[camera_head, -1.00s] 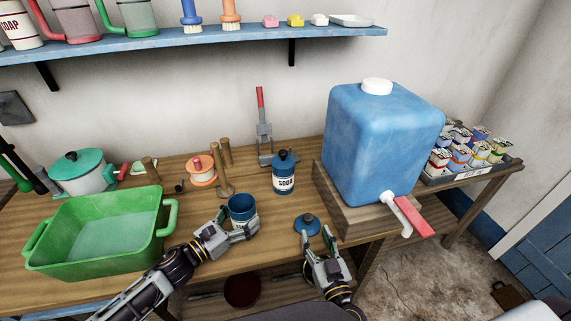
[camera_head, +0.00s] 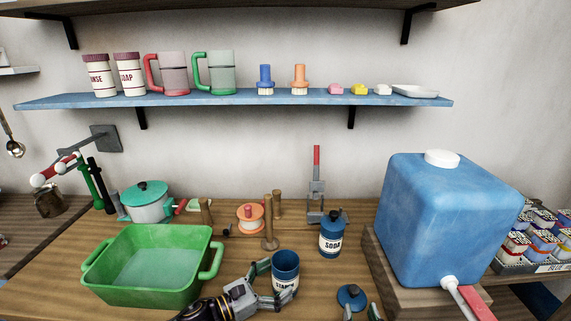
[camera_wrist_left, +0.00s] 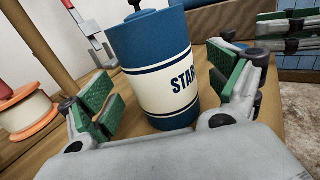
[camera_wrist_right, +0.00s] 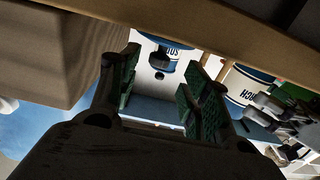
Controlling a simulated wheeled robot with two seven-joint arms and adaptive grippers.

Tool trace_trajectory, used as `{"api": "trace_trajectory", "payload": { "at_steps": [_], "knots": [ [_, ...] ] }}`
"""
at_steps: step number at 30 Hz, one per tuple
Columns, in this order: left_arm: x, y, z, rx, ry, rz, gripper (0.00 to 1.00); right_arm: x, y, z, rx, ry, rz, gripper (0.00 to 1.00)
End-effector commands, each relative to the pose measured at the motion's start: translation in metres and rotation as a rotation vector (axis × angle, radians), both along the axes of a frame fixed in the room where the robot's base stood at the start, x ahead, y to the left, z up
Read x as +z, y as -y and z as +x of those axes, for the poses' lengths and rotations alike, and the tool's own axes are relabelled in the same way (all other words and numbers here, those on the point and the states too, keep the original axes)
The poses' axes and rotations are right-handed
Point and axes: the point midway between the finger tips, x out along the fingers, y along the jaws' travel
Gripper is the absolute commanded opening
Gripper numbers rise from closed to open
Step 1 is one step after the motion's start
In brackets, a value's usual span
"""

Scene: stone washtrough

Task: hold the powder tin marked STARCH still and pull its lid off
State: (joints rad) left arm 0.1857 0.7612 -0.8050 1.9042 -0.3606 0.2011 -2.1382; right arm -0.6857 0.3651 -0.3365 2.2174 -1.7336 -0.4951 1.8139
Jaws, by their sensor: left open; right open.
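The blue powder tin (camera_head: 286,272) stands upright on the bench with its top open and its STARCH label partly showing. Its blue lid (camera_head: 351,297), with a dark knob, lies on the bench to its right, apart from it. My left gripper (camera_head: 272,291) is open, its fingers on either side of the tin; the left wrist view shows the tin (camera_wrist_left: 158,70) between the green pads with gaps. My right gripper (camera_head: 361,313) is open and empty just in front of the lid, mostly cut off by the frame's bottom edge. The right wrist view is upside down.
A similar SODA tin (camera_head: 331,236) stands lidded behind. A green basin (camera_head: 100,268) is on the left and a blue water tank (camera_head: 450,215) on a wooden block on the right. Wooden pegs (camera_head: 269,230) and an orange spool (camera_head: 250,219) stand behind the STARCH tin.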

Motion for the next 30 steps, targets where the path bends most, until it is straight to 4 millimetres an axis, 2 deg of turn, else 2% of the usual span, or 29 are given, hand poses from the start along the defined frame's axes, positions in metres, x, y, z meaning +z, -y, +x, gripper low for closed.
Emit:
{"api": "trace_trajectory", "payload": {
  "at_steps": [30],
  "knots": [
    [-0.001, -0.061, -0.042, 0.000, -0.002, 0.000, 0.91, 0.000, 0.000, 0.000, 0.000, 0.000, 0.000, 0.47]
  ]
}}
